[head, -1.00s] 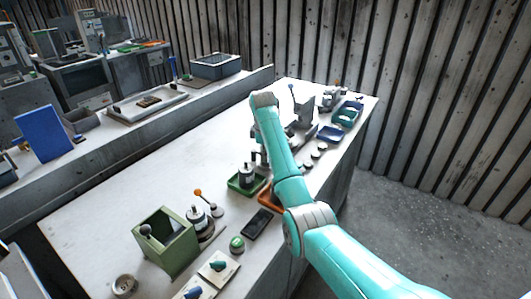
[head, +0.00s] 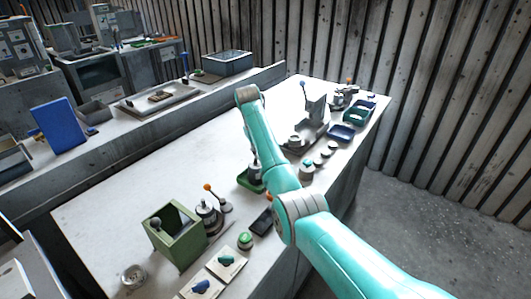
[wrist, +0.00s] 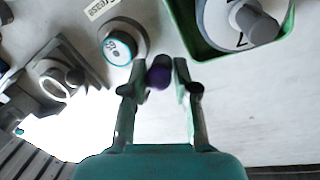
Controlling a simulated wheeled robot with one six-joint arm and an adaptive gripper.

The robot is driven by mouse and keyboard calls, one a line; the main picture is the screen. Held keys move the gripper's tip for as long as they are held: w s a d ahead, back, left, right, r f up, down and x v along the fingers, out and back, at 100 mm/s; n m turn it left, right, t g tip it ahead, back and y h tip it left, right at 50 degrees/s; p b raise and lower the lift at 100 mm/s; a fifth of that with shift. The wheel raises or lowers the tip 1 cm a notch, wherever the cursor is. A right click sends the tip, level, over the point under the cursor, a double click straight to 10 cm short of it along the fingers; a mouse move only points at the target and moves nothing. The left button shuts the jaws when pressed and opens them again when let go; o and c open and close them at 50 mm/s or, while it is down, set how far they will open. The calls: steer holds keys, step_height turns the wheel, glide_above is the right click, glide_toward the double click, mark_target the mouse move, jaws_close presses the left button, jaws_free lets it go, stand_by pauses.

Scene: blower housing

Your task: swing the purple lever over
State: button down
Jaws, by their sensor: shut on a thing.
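The purple lever shows in the wrist view as a dark purple round knob (wrist: 158,77) between my fingertips. My gripper (wrist: 159,68) is shut on this knob, with one finger on each side. The lever's shaft and pivot are hidden below the knob, so I cannot tell its angle. In the head view my arm covers the lever, and the gripper's hold cannot be made out there.
A green tray (wrist: 176,32) holding a grey-capped round part (wrist: 262,27) lies close to my right finger. A teal-ringed dial (wrist: 118,47) and a grey bracketed fixture (wrist: 52,88) are to the left. An open green box (head: 173,236) stands at the bench's near end.

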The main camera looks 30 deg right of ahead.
steer(key=m, duration=0.1)
steer(key=w+m, duration=0.1)
steer(key=a+m, duration=0.1)
steer(key=shift+w+r+m+g, duration=0.15)
steer(key=shift+w+m+g, duration=0.1)
steer(key=shift+m+g, duration=0.05)
steer(key=shift+w+a+m, duration=0.2)
steer(key=shift+w+m, duration=0.25)
steer(key=shift+m, duration=0.65)
steer(key=shift+g, duration=0.3)
steer(key=c, duration=0.9)
jaws_free()
steer(key=shift+c, duration=0.2)
steer(key=v, duration=1.1)
steer(key=shift+r, duration=0.4)
steer(key=shift+w+d, duration=0.1)
